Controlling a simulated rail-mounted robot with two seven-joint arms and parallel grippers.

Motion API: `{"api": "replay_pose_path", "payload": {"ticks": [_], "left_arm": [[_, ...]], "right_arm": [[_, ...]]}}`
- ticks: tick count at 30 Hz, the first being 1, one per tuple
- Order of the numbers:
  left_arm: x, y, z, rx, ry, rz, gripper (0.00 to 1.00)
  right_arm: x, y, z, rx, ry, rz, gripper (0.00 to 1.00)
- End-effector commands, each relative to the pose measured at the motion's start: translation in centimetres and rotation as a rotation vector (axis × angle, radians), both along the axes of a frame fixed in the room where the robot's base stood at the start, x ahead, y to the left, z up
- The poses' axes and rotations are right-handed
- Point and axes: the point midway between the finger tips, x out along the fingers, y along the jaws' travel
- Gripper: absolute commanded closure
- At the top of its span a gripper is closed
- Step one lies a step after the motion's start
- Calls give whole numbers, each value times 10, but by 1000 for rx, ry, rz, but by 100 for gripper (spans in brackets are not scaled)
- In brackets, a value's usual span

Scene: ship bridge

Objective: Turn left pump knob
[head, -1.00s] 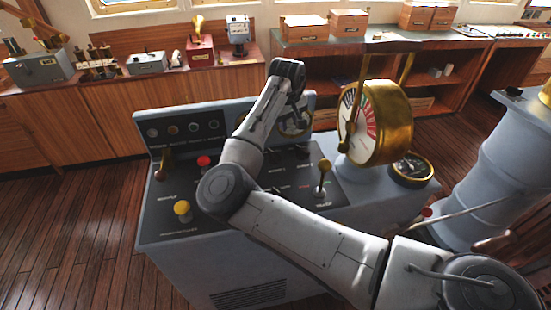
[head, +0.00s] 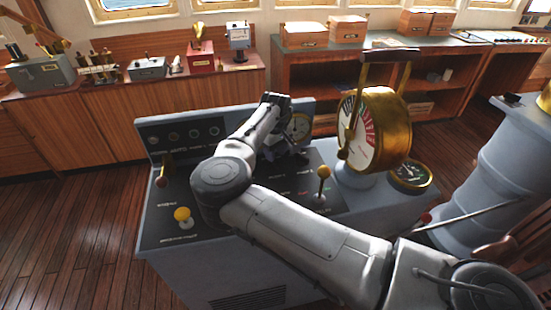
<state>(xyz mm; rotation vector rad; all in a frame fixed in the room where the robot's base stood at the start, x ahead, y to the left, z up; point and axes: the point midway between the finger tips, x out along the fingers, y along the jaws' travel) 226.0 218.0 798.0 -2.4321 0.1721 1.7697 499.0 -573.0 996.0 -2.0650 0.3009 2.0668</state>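The grey control console (head: 165,262) stands in front of me with a black sloped top. My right arm reaches across it from the right. My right gripper (head: 294,156) is low over the rear of the top, left of the telegraph dial. It is dark and small, so I cannot tell whether its fingers are open or shut, or whether they touch anything. I cannot pick out the left pump knob; the labels are too small to read, and my arm hides the middle of the top. A row of small dark knobs (head: 173,136) shows on the back panel. My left gripper is not in view.
A brass telegraph (head: 387,130) stands right of my gripper, with a brass-rimmed gauge (head: 410,175) beside it. A round dial (head: 299,127) is behind my wrist.

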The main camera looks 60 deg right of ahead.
Motion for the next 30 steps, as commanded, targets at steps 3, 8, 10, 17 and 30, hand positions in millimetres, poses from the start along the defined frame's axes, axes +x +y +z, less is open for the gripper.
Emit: {"api": "replay_pose_path", "payload": {"ticks": [3, 8, 10, 17, 30], "left_arm": [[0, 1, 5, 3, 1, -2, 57], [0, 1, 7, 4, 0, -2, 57], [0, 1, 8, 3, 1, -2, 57], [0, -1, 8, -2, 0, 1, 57], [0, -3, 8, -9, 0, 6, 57]], "right_arm": [[0, 0, -15, 1, 0, -1, 61], [0, 0, -31, 0, 1, -1, 61], [0, 0, -35, 0, 0, -1, 61], [0, 0, -40, 0, -1, -2, 61], [0, 0, -40, 0, -1, -2, 85]]}}
